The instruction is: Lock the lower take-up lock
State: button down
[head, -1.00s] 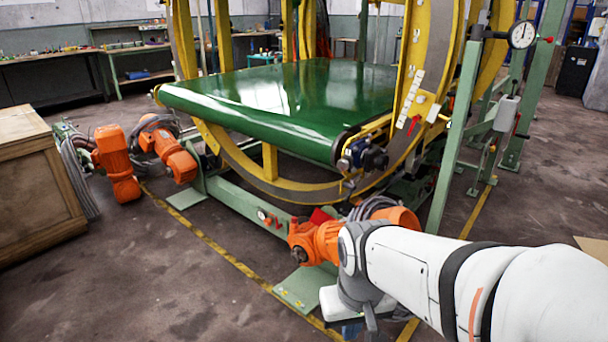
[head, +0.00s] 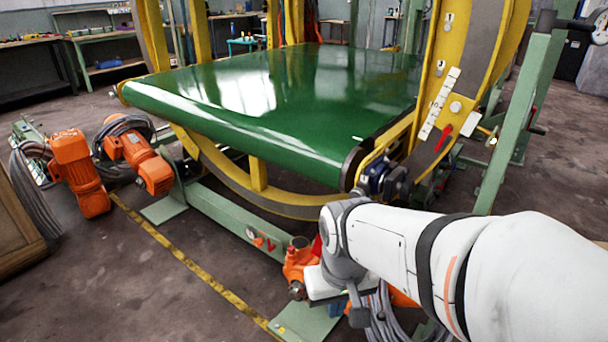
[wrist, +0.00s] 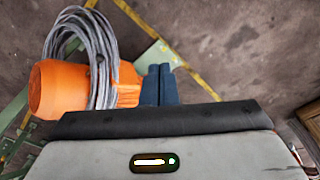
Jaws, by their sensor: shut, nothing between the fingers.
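My gripper shows in the wrist view as two dark blue fingers (wrist: 160,84), shut together and empty. They hang over the floor, just right of an orange motor (wrist: 65,90) in that picture. In the head view the white wrist of my arm hides most of the gripper. The dark blue block with a black knob (head: 384,181) at the near right end of the green belt's roller is apart from my gripper. A small red handle (head: 268,243) sits on the green base beam. I cannot tell which part is the lower take-up lock.
The green belt (head: 260,105) runs through the yellow ring frame (head: 255,199). Grey coiled cable (wrist: 90,50) lies around the orange motor beside my fingers. More orange motors (head: 78,172) stand at left. A green post (head: 520,120) stands at right. Floor is open at front left.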

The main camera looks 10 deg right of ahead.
jog(key=shift+a, duration=0.15)
jog(key=w+d+n+t+y, duration=0.1)
jog(key=w+d+n+t, duration=0.5)
jog(key=d, duration=0.3)
jog(key=w+d+f+n+t+y, duration=0.1)
jog(key=w+d+n+t+y, duration=0.1)
jog(key=w+d+n+t, duration=0.3)
jog(key=w+d+n, duration=0.1)
jog(key=d, duration=0.3)
jog(key=shift+w+f+n+t, duration=0.15)
jog(key=shift+w+n+t, duration=0.15)
jog(key=shift+t, duration=0.1)
jog(key=d+f+b+x, duration=0.1)
jog(key=b+x, duration=0.4)
jog(key=x, duration=0.7)
jog(key=shift+w+d+f, duration=0.3)
jog(key=shift+d+f, duration=0.2)
jog(key=shift+f, duration=0.05)
